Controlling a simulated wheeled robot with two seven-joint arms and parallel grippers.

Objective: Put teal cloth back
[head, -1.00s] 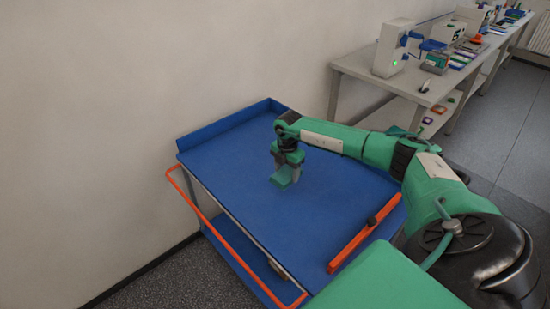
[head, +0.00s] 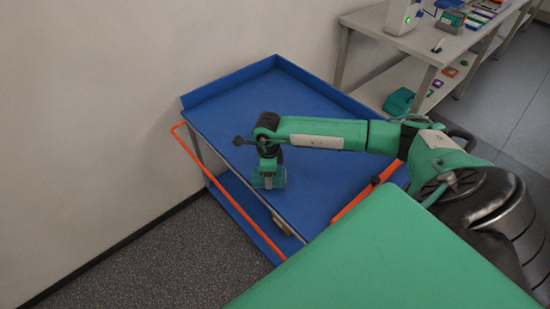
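My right gripper (head: 268,182) points down over the left part of the blue cart top (head: 325,165). A small teal piece, which looks like the teal cloth (head: 279,181), is between its grey fingers and shows on both sides of the near finger. Its colour is close to my arm's green, so its outline is hard to read. I cannot tell whether its lower edge touches the cart top. My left gripper is out of view.
The cart has raised blue edges, an orange handle (head: 225,188) and an orange bar (head: 352,201) lying on its right side. A wall stands behind it. A grey bench (head: 440,47) with instruments is at the back right; a teal box-like item (head: 398,101) sits on its lower shelf.

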